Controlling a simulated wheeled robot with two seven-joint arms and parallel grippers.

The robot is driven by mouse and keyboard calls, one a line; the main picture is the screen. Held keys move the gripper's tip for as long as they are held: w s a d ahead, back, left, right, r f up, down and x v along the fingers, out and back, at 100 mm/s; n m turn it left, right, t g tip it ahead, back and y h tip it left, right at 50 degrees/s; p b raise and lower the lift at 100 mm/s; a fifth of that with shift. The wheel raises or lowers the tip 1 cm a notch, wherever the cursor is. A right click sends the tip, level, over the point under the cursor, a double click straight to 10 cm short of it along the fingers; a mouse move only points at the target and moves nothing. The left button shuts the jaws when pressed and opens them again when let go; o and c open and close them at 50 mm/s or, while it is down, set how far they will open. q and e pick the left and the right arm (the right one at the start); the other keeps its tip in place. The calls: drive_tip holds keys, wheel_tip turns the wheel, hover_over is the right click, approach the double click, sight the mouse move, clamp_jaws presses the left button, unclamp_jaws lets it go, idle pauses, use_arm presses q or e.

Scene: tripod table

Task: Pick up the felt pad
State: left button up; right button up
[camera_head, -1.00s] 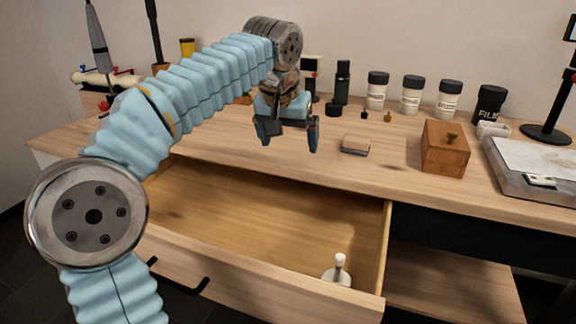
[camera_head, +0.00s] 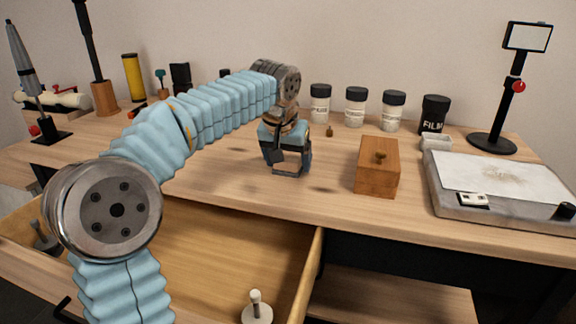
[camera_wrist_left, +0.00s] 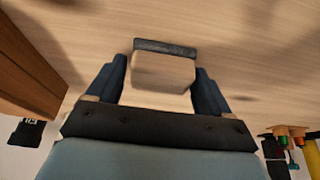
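The felt pad (camera_head: 289,171) is a small pale block with a dark grey layer along one side, on the wooden table near its front edge. In the left wrist view the felt pad (camera_wrist_left: 163,72) sits between the two fingers, its dark strip on the far side. My left gripper (camera_head: 287,162) is open and pointed down around it. In the wrist view the left gripper (camera_wrist_left: 161,88) has a finger on each side of the pad, with narrow gaps showing. My right gripper is not in view.
A wooden box (camera_head: 377,167) with a knob stands to the right of the gripper. A grey tray-like device (camera_head: 505,205) is farther right. White jars (camera_head: 355,107) line the back. An open drawer (camera_head: 220,250) holding a white-topped peg (camera_head: 256,305) lies below the table front.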

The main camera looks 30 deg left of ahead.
use_arm(q)
drive_tip(key=c, duration=0.7)
drive_tip(key=shift+r, duration=0.65)
drive_tip(key=s+d+r, duration=0.2)
drive_tip(key=s+r, duration=0.9)
drive_tip(key=s, duration=0.3)
drive_tip(key=shift+r+p, duration=0.4)
drive_tip(key=shift+p, duration=0.05)
